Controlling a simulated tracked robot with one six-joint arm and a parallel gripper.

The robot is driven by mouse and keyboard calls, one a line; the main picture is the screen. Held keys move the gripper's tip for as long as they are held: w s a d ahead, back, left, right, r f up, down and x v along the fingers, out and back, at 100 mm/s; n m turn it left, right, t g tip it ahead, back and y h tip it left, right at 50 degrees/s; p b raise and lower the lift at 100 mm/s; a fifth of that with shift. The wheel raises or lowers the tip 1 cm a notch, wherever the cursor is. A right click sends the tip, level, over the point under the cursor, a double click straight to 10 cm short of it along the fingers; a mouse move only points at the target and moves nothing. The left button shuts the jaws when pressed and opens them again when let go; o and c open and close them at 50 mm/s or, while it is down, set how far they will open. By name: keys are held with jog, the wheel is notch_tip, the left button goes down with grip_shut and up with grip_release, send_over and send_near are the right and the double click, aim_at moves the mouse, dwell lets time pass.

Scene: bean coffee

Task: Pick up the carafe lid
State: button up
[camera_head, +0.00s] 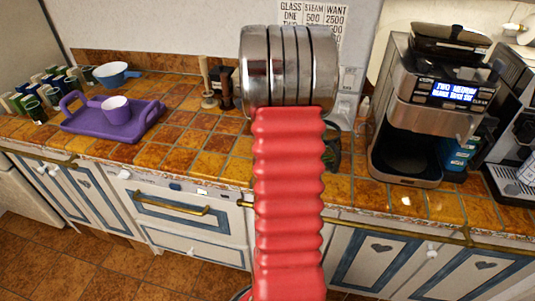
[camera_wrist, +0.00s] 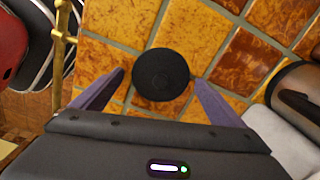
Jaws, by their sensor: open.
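The carafe lid (camera_wrist: 161,74), a round black disc, lies on the orange tiled counter in the wrist view. My gripper (camera_wrist: 157,77) is open, with one purple finger on each side of the lid. The fingertips appear close to the lid's edge; a small gap shows on each side, and I cannot tell their height above the counter. In the head view my red arm hides the lid and the gripper.
A steel coffee machine (camera_head: 402,82) with a lit display stands right of my arm. A dark object (camera_head: 331,150) is partly hidden beside the arm. A purple tray (camera_head: 83,124) with a purple cup (camera_head: 116,108) sits left. A brass rail (camera_wrist: 58,55) runs along the counter's front.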

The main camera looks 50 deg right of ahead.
jog(key=shift+c, duration=0.4)
jog(key=c, duration=1)
jog(key=shift+c, duration=0.2)
notch_tip(320, 180, up, 10)
dwell(0.5)
